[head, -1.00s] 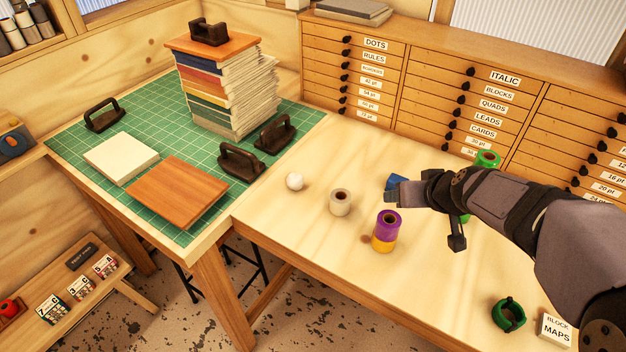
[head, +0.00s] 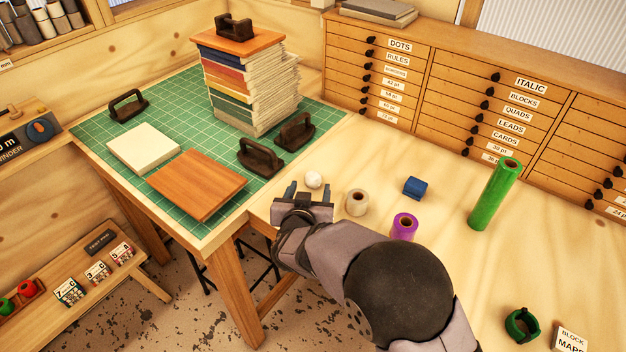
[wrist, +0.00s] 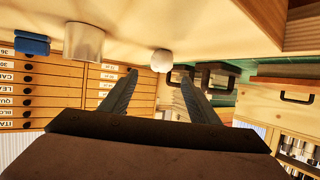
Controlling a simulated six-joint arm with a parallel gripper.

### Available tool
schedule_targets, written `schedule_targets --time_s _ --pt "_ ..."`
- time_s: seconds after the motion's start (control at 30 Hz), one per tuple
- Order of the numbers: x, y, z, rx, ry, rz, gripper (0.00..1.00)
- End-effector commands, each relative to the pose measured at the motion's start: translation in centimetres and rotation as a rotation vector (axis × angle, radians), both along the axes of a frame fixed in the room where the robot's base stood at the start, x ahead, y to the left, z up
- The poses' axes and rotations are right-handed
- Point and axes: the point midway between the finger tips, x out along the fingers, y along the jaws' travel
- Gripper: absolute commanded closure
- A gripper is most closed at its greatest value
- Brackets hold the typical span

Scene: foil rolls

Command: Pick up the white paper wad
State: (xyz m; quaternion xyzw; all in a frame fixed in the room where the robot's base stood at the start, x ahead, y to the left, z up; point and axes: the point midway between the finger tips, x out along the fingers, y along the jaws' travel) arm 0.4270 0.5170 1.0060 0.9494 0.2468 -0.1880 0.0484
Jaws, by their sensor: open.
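The white paper wad (head: 313,180) is a small round ball on the pale wooden table, near the edge of the green mat. My gripper (head: 307,190) is close to it on its near side, with its fingers apart and nothing between them. In the wrist view the wad (wrist: 161,60) shows beyond the fingertips of my gripper (wrist: 158,74), roughly in line with the gap between them. I cannot see any contact. The wad is not hidden in either view.
A cream roll (head: 357,203) stands just right of the wad. Dark-handled tools (head: 295,133) and a book stack (head: 245,88) are on the green mat (head: 178,115).

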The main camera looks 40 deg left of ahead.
Motion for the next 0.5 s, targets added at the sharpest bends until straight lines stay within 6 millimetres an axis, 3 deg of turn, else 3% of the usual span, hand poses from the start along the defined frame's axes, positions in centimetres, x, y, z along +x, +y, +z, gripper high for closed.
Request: schedule_targets --time_s 0.5 --pt "1.9 1.1 -0.9 -0.002 0.001 0.000 0.44"
